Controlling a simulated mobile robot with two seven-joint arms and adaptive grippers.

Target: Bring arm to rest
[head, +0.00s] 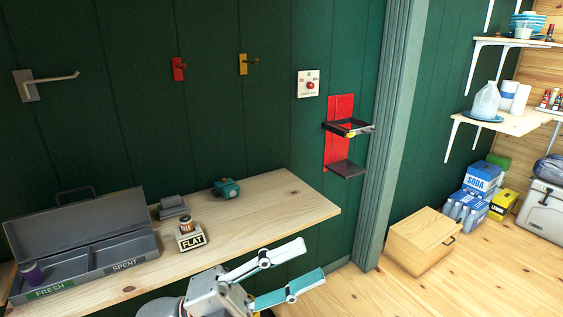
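My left gripper (313,262) shows at the bottom centre of the head view, in front of the wooden shelf's front edge. Its two white and teal fingers are spread apart and point right. Nothing is between them. The rest of the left arm is mostly cut off by the bottom edge of the picture. My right gripper is not in view.
The wooden shelf (262,220) holds an open grey toolbox (135,238), a FLAT block (190,240) and a teal object (228,188). A red wall bracket (340,110) is right of it. A wooden box (420,240) stands on the floor.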

